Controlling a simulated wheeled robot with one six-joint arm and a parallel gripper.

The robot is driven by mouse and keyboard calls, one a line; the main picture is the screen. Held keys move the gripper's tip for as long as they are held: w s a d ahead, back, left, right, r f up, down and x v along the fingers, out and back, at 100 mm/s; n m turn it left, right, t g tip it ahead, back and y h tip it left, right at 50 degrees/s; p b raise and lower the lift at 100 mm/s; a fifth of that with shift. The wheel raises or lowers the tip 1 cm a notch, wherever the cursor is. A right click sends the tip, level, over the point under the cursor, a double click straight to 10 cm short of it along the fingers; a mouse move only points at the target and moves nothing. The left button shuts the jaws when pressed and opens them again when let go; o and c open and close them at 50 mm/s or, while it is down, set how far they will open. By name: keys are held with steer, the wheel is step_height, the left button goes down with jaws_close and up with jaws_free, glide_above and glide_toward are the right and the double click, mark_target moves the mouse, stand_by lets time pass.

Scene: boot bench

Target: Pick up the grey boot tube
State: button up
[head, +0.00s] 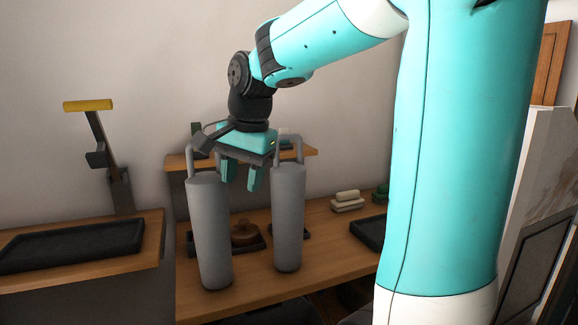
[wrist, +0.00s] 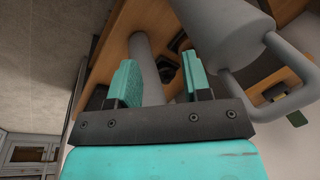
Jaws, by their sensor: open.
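Two grey boot tubes with looped handles stand upright on the wooden bench in the head view: a left one (head: 209,235) and a right one (head: 288,220). My gripper (head: 242,176) is open and points down between their upper ends, with its teal fingers apart. In the wrist view my gripper (wrist: 158,78) shows a grey bar or tube (wrist: 148,72) in line with the gap between its fingers; I cannot tell whether it lies within the gap. A large grey tube (wrist: 228,38) with its handle (wrist: 290,85) is to the right, outside the fingers.
A dark tray (head: 75,245) lies on the left bench, near a yellow-topped stand (head: 100,140). A brown round thing (head: 245,235) sits behind the tubes. Pale stacked blocks (head: 347,201) and another dark tray (head: 368,232) are to the right. A small shelf (head: 300,152) is behind.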

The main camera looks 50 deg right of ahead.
steer(key=s+d+r+m+h+p, duration=0.1)
steer(key=d+r+m+p, duration=0.45)
steer(key=r, duration=0.45)
steer(key=s+d+r+m+p, duration=0.1)
steer(key=d+r+m+p, duration=0.3)
steer(key=d+r+p, duration=0.45)
steer(key=p, duration=0.1)
glide_toward(289, 135)
steer(key=x, duration=0.7)
steer(key=shift+w+a, duration=0.15)
steer(key=shift+w, duration=0.2)
steer(key=shift+s+d+p+x, duration=0.15)
steer(key=shift+p+x, duration=0.5)
steer(key=shift+x, duration=0.7)
steer(key=shift+s+d+p+x, duration=0.15)
steer(key=shift+p+x, duration=0.45)
steer(key=shift+x, duration=0.8)
jaws_close()
